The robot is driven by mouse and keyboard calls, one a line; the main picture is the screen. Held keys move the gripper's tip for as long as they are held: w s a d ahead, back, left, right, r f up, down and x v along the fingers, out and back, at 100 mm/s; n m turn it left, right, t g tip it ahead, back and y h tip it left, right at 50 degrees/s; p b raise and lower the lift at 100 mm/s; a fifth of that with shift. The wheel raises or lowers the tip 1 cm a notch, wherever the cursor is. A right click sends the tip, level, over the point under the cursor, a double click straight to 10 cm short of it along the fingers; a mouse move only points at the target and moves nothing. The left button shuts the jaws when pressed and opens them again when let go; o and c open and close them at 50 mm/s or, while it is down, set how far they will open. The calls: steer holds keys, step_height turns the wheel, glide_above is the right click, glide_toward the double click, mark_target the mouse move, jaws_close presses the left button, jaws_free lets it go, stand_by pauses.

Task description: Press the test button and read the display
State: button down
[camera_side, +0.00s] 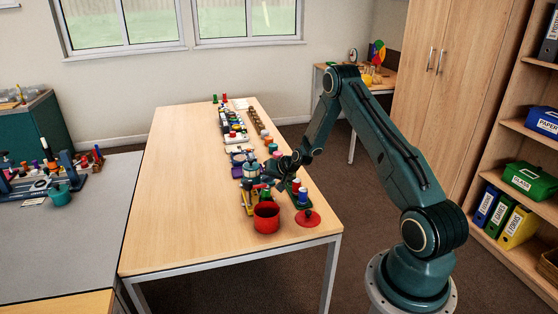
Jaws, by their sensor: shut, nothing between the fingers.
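My gripper (274,168) is over the front part of a long row of small items on the wooden table (180,190). It is small in the picture, its jaws are shut, and I see nothing held in it. Just in front of it are a yellow stand (248,201), a red cup (266,218) and a small post (302,197) with a blue top near a red disc (307,218). I cannot make out which item is the test button or the display. My gripper hides part of the row, and I cannot tell whether it touches anything.
The left half of the wooden table is bare. A grey-topped table (100,230) at the left holds a teal cup (59,195) and several small items. A shelf (510,127) with binders and boxes stands at the right, and a wooden cupboard (430,85) behind my arm.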

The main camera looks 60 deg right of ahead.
steer(key=shift+f, duration=0.85)
stand_by(1.2)
steer(key=shift+r, duration=0.85)
steer(key=shift+r, duration=0.1)
steer(key=shift+r, duration=2.45)
